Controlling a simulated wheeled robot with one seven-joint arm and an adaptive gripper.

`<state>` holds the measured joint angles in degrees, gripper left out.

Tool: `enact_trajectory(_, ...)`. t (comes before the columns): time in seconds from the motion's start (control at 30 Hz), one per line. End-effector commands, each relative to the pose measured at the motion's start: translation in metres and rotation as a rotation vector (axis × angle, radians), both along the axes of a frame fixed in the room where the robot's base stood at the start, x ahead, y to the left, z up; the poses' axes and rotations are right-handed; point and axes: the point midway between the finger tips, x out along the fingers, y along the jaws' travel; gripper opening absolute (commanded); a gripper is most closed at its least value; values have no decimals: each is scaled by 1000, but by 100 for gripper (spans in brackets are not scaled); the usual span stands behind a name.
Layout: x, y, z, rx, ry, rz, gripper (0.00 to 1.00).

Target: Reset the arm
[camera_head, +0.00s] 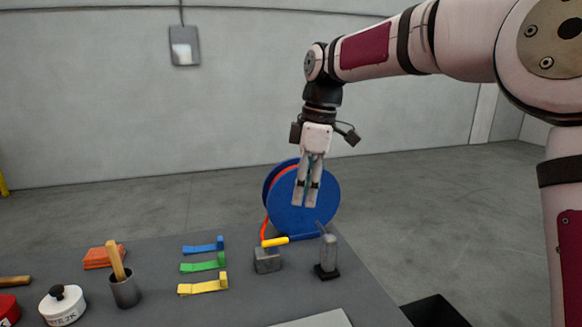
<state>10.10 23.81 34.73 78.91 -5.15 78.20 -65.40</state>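My gripper (305,192) hangs at the end of my arm, pointing down, above the far edge of the grey table (235,300). Its two pale fingers are close together, in front of a blue hose reel (285,212) in this view. I see nothing held between the fingertips, but I cannot tell whether a narrow gap remains. My arm reaches in from the right, raised well clear of the table.
On the table are blue (203,246), green (203,263) and yellow (203,286) brackets, a grey block (267,261) by a yellow handle, a clear bottle (328,255), a metal cup (124,291), orange pieces (103,257) and a white lidded pot (62,308). A dark bin (435,311) stands right.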

Motion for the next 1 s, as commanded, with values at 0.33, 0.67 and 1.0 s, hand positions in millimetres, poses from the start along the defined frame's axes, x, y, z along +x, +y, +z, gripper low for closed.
enact_trajectory(0.33,-116,-60,45,-141,-102,-501,33)
enact_trajectory(0.67,-235,-124,53,-81,-191,-1029,33)
enact_trajectory(1.0,-332,-160,23,107,-195,-1458,33)
